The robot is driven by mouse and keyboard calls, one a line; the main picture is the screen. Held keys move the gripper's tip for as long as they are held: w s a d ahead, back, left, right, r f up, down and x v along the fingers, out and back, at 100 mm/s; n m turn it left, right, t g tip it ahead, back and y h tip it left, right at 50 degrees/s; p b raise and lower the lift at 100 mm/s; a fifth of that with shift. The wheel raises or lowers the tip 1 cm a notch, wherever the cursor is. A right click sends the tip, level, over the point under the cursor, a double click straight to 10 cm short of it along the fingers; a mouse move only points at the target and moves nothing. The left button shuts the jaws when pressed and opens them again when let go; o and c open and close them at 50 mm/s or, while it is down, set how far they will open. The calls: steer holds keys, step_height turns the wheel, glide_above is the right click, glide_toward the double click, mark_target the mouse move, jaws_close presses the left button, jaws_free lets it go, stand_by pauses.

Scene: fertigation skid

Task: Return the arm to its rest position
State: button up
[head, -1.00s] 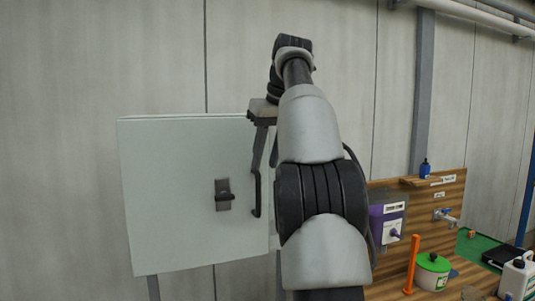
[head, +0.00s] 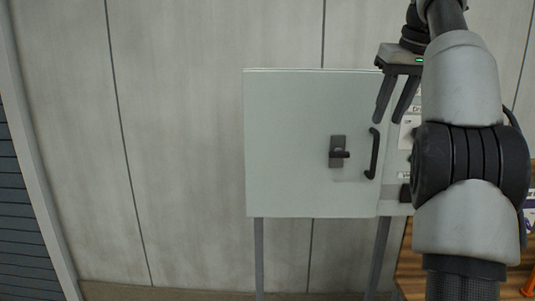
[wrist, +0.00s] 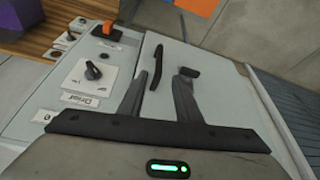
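My arm (head: 462,90) extends up the right side of the head view. My gripper (head: 391,117) hangs from it with its fingers pointing down, just right of and above the black door handle (head: 374,153) in the picture. The two fingers are apart with nothing between them, so it is open and empty. In the wrist view my gripper (wrist: 162,80) also shows spread fingers, over the cabinet front. The pale grey cabinet (head: 290,120) has its door apparently shut, with a dark latch (head: 338,152). My arm hides the cabinet's right part.
The wrist view shows a panel with a black knob (wrist: 92,71) and an orange switch (wrist: 107,31) beside the door. Wooden boarding (head: 410,270) stands at the lower right, partly behind my arm. Bare wall (head: 180,130) fills the left, with free room before it.

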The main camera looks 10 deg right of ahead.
steer(key=s+a+f+m, duration=0.1)
steer(key=s+a+f, duration=0.3)
steer(key=s+a, duration=0.75)
steer(key=s+a+f, duration=0.4)
steer(key=s+f, duration=0.4)
steer(key=f, duration=0.2)
steer(key=s+a+f+t, duration=0.1)
steer(key=s+a+f, duration=0.3)
steer(key=s+f, duration=0.4)
step_height(320, 180, down, 4)
steer(key=shift+s+a+r, duration=0.2)
steer(key=shift+a+r, duration=0.05)
steer(key=shift+a, duration=0.05)
